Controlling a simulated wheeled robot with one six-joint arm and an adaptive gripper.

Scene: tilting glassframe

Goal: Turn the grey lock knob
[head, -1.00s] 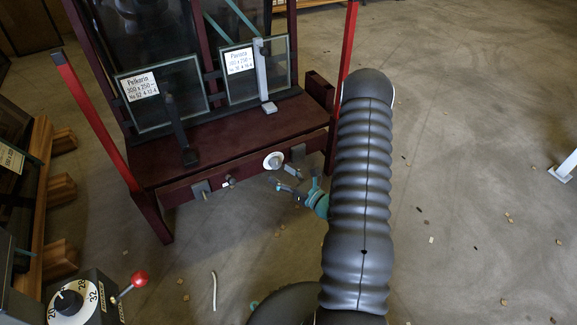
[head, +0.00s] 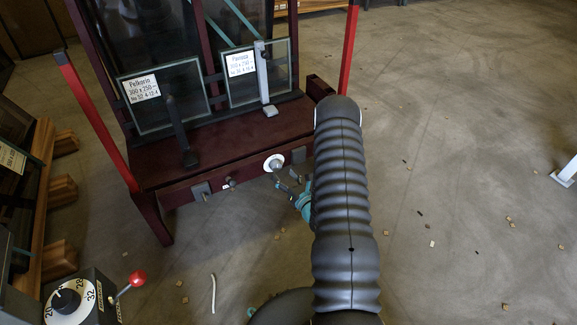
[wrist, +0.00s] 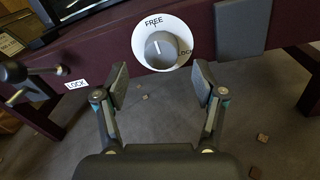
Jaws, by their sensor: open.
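The grey lock knob (wrist: 160,49) sits on a round white dial (wrist: 141,45) on the front of the dark red frame. The dial reads FREE at the top and LOCK at the right. The knob's white mark points up, towards FREE. In the head view the knob (head: 274,164) shows on the front rail. My gripper (wrist: 161,86) is open, its two pads apart just below the knob in the wrist view, with nothing between them. In the head view my gripper (head: 279,183) is close to the knob, partly hidden by my arm.
The frame's dark red rail (head: 240,172) also carries grey plates and a small knob (head: 230,182) further left, beside a LOCK label (wrist: 76,84). Two labelled glass panes (head: 167,97) stand above. A dial box with a red-balled lever (head: 138,278) stands lower left. The floor at right is mostly clear.

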